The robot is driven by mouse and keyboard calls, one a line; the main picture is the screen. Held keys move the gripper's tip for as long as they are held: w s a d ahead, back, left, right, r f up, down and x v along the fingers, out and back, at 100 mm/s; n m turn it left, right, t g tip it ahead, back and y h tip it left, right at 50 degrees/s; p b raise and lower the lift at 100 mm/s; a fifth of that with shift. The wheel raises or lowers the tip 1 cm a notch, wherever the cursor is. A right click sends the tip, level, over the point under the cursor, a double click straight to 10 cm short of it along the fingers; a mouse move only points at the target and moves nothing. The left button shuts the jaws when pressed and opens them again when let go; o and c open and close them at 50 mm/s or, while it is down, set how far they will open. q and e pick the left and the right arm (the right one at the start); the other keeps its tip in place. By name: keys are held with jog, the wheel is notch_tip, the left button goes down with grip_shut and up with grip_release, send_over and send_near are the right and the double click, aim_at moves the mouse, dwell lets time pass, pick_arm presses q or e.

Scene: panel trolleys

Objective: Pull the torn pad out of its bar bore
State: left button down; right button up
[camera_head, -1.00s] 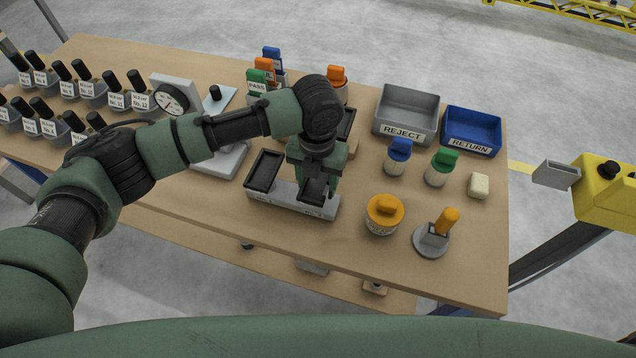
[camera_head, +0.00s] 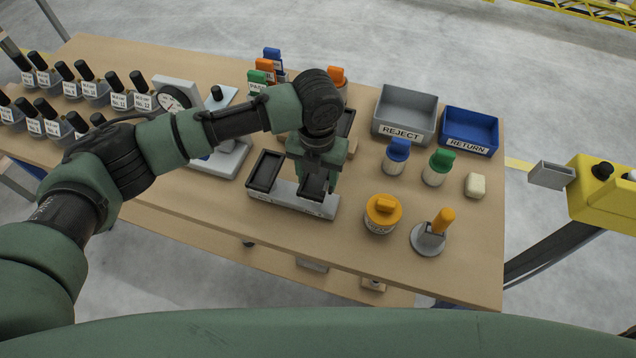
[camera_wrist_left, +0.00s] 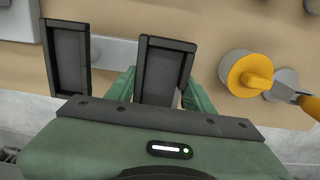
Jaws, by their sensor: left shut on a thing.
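A pale bar (camera_head: 286,198) lies along the front of the bench and carries two dark, tray-shaped rectangular pads. The left pad (camera_head: 265,172) stands free of my grippers and also shows in the left wrist view (camera_wrist_left: 69,60). My left gripper (camera_head: 316,176) points down over the bar's right end. In the left wrist view its green fingers flank the right pad (camera_wrist_left: 163,70), and it is shut on that pad. The right pad's lower part and any bore under it are hidden. I cannot make out a tear on either pad. My right gripper is not in view.
A yellow-lidded jar (camera_head: 382,215) and a grey stand with an orange handle (camera_head: 430,238) are right of the bar. A grey REJECT bin (camera_head: 405,110) and a blue RETURN bin (camera_head: 470,130) stand behind. A dial gauge (camera_head: 174,97) is at the left.

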pick_arm(q)
jog(key=shift+r+p, duration=2.85)
jog(key=shift+r, duration=0.45)
jog(key=shift+f, duration=0.1)
